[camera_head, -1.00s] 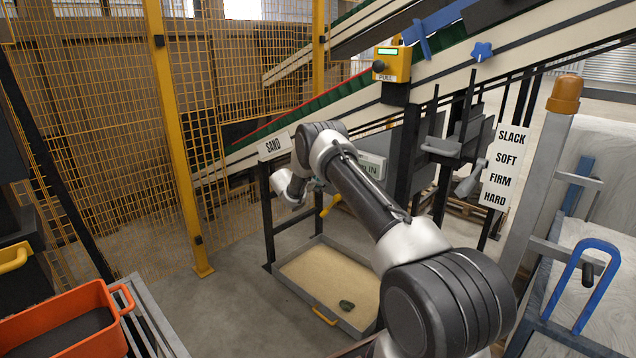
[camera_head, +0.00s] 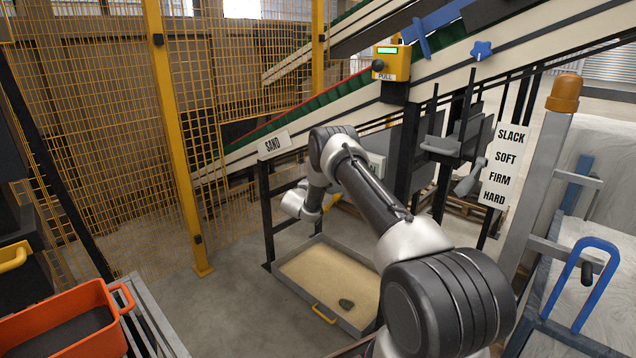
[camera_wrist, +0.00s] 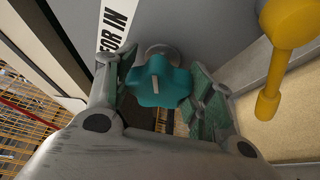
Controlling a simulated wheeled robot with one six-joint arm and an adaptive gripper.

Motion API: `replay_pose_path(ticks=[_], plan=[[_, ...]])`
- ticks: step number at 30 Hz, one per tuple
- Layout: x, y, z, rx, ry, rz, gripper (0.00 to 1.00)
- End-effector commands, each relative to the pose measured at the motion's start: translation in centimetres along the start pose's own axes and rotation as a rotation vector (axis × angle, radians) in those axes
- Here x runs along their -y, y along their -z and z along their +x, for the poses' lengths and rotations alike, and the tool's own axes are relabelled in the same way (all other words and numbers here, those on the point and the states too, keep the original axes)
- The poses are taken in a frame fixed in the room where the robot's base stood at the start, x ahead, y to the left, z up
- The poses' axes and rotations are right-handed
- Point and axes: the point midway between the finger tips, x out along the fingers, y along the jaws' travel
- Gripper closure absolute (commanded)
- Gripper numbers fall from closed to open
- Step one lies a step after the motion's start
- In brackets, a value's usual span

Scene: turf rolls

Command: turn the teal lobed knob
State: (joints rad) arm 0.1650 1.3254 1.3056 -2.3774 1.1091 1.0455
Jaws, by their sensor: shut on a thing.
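The teal lobed knob (camera_wrist: 160,82) shows in the wrist view, with a pale bar mark on its face. It sits on a round grey mount on a grey panel. My gripper (camera_wrist: 165,90) has one finger on each side of the knob and is shut on it. The finger pads lie close against the lobes. In the head view, the knob and my fingers are hidden behind my arm; only my wrist shows, below the SAND sign (camera_head: 273,145).
A yellow knobbed handle (camera_wrist: 284,45) stands right of the knob in the wrist view. A sand tray (camera_head: 300,291) lies on the floor below my arm. A yellow mesh fence (camera_head: 100,130) stands at left, an orange bin (camera_head: 75,318) at lower left. A conveyor (camera_head: 350,112) slopes behind.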

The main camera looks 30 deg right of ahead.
Motion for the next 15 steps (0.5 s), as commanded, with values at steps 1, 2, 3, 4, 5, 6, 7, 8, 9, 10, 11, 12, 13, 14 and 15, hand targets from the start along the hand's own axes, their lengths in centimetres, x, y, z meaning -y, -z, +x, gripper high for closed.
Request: replay_pose_path(ticks=[1,2,3,4,5,6,7,8,9,10,11,12,13,14,15], plan=[[0.31,-0.02,-0.04,0.000,-0.013,0.036,0.71],[0.32,-0.01,-0.03,0.000,-0.024,0.063,0.71],[0.36,-0.02,-0.04,0.001,-0.039,0.098,0.71],[0.44,-0.01,-0.04,0.001,-0.049,0.124,0.71],[0.46,0.00,-0.05,0.000,-0.060,0.151,0.71],[0.45,0.01,-0.05,0.000,-0.075,0.185,0.71],[0.47,0.03,-0.05,0.000,-0.086,0.212,0.71],[0.49,0.03,-0.04,0.000,-0.097,0.239,0.71],[0.57,0.03,-0.04,0.001,-0.111,0.274,0.71],[0.59,0.04,-0.04,0.001,-0.122,0.300,0.71],[0.57,0.04,-0.04,0.001,-0.134,0.327,0.71],[0.62,0.05,-0.02,0.001,-0.148,0.362,0.71],[0.68,0.06,-0.03,0.001,-0.158,0.388,0.71],[0.68,0.06,-0.03,0.001,-0.170,0.414,0.71],[0.67,0.08,-0.01,0.001,-0.184,0.450,0.71]])
